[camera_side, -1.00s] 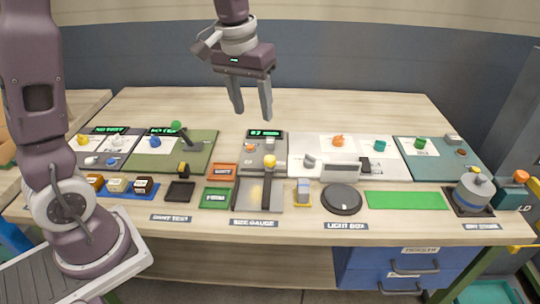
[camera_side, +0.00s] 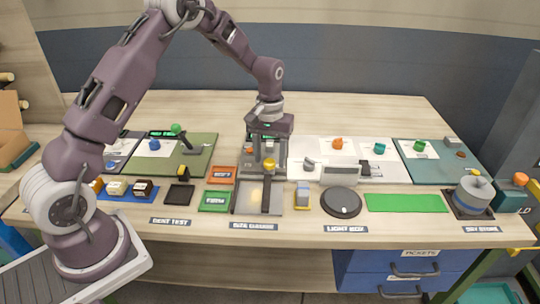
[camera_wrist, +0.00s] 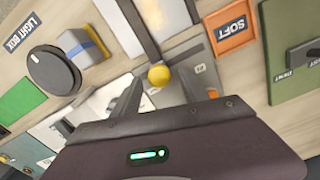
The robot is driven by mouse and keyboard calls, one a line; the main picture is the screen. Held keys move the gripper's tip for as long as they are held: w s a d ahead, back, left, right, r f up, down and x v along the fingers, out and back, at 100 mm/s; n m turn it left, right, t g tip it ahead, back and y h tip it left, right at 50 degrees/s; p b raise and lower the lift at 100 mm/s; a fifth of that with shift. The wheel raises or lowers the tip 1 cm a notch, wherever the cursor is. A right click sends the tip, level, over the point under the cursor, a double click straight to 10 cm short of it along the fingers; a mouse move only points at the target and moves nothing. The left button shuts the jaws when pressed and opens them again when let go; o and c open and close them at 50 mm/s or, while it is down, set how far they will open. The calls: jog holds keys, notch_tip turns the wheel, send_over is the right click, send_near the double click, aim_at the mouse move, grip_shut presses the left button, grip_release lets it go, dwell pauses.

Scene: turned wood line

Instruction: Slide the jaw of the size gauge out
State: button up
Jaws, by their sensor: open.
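The size gauge (camera_side: 247,172) is a grey plate at the middle of the bench, partly hidden behind my gripper. A yellow ball knob (camera_side: 269,164) stands at its front edge, at the back end of a dark bar (camera_side: 266,196) that runs forward over a paler plate. The knob also shows in the wrist view (camera_wrist: 160,76). My gripper (camera_side: 270,157) is open, low over the gauge and pointing down. In the wrist view its fingers lie on either side of the knob. I cannot tell whether either finger touches it.
An orange SOFT tray (camera_side: 222,175) and a green tray (camera_side: 214,201) lie left of the gauge. A yellow-and-grey block (camera_side: 303,194) and a round black disc (camera_side: 341,201) stand to the right.

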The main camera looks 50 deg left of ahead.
grip_shut()
jog(key=shift+r, duration=0.1)
dwell(1.2)
